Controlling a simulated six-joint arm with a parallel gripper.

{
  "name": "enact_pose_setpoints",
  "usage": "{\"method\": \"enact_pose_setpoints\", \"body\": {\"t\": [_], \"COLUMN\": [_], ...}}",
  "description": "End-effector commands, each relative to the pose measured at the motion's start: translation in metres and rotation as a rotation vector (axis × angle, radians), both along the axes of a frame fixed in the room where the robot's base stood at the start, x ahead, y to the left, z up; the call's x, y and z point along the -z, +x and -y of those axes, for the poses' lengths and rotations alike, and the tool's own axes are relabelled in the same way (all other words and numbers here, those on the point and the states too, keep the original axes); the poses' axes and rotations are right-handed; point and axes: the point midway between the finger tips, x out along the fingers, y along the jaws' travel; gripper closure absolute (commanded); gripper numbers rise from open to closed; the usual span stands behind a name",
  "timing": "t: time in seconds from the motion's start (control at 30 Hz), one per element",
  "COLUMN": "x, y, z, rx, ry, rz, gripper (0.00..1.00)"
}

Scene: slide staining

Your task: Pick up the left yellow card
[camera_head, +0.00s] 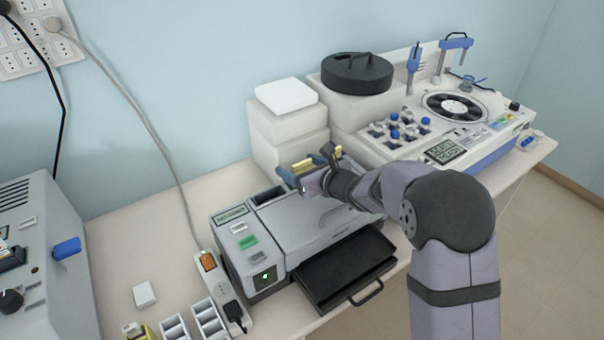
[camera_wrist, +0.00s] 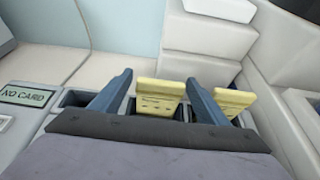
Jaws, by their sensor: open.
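The left yellow card (camera_wrist: 160,90) stands upright in a slot of the grey machine in the wrist view. The right yellow card (camera_wrist: 234,104) stands beside it, leaning a little. My gripper (camera_wrist: 160,77) is open, its two blue fingers on either side of the left card. The right finger is in the gap between the two cards. I cannot tell whether either finger touches a card. In the head view my gripper (camera_head: 308,166) is over the back of the machine (camera_head: 330,215), and a yellow card (camera_head: 303,165) shows at its fingers. The lower ends of the cards are hidden.
The machine's small screen (camera_wrist: 28,96) reads "NO CARD". An empty dark slot (camera_wrist: 76,98) lies left of the fingers. White stacked boxes (camera_head: 287,125) stand close behind. A black tray (camera_head: 345,268) sticks out in front. The table to the left is partly clear.

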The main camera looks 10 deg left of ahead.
Motion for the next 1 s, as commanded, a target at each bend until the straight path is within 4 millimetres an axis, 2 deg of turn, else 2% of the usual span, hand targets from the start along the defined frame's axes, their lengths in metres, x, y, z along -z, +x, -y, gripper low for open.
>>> {"method": "enact_pose_setpoints", "body": {"t": [0.2, 0.57, 0.6, 0.77, 0.8, 1.0], "x": [0.006, 0.010, 0.010, 0.010, 0.010, 0.009], "y": [0.012, 0.016, 0.016, 0.016, 0.016, 0.016], "z": [-0.013, -0.017, -0.017, -0.017, -0.017, -0.017], "rx": [-0.001, 0.000, 0.000, 0.000, 0.000, 0.000], "ry": [0.000, 0.000, 0.000, -0.001, -0.001, 0.000], "rz": [-0.001, 0.000, 0.000, 0.001, 0.001, 0.001], "gripper": [0.31, 0.31, 0.34, 0.72, 0.75, 0.75]}}
